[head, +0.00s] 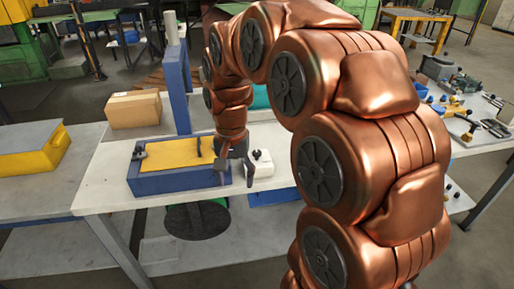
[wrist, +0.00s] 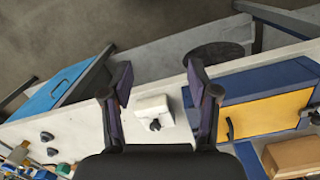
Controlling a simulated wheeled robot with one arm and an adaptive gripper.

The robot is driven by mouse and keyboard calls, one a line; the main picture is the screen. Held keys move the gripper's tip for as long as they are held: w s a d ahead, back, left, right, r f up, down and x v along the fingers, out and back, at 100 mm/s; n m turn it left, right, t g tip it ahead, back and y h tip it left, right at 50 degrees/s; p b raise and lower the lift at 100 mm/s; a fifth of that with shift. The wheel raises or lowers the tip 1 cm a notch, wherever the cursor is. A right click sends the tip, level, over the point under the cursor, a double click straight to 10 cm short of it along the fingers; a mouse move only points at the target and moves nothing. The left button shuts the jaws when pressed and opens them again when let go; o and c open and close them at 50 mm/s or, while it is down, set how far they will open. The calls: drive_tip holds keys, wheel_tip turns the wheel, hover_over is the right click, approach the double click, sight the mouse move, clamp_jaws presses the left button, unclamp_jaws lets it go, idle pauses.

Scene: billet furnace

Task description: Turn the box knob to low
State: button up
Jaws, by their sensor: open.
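A small white box (head: 264,170) with a black knob (head: 257,154) stands on the table to the right of the blue and yellow box. In the wrist view the white box (wrist: 152,104) lies between my two fingers, with its knob (wrist: 155,125) facing the camera. The knob's pointer direction and any markings are too small to read. My gripper (head: 236,169) is open and empty, just left of the white box in the head view. In the wrist view the fingers of my gripper (wrist: 159,77) are spread either side of the box, apparently not touching it.
A blue box with a yellow top (head: 150,183) sits close left of the white box. A blue post (head: 181,92) and a cardboard box (head: 133,110) stand behind it. Tools and small parts (head: 463,108) lie on the table at right. The white tabletop (head: 107,180) is clear at left.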

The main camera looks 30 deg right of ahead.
drive_tip(key=w+d+m+p, duration=0.1)
drive_tip(key=w+d+m, duration=0.4)
drive_tip(key=w+d, duration=0.4)
drive_tip(key=m+t, duration=0.1)
drive_tip(key=m, duration=0.4)
hover_over(257, 152)
drive_tip(key=f, duration=0.2)
drive_tip(key=f+p, duration=0.1)
drive_tip(key=shift+s+a+f, duration=0.1)
drive_tip(key=shift+a+f, duration=0.1)
drive_tip(key=shift+a, duration=0.05)
drive_tip(key=shift+d+f, duration=0.3)
drive_tip(key=shift+f, duration=0.1)
drive_tip(key=shift+f+p, duration=1.4)
drive_tip(key=shift+f, duration=2.2)
clamp_jaws()
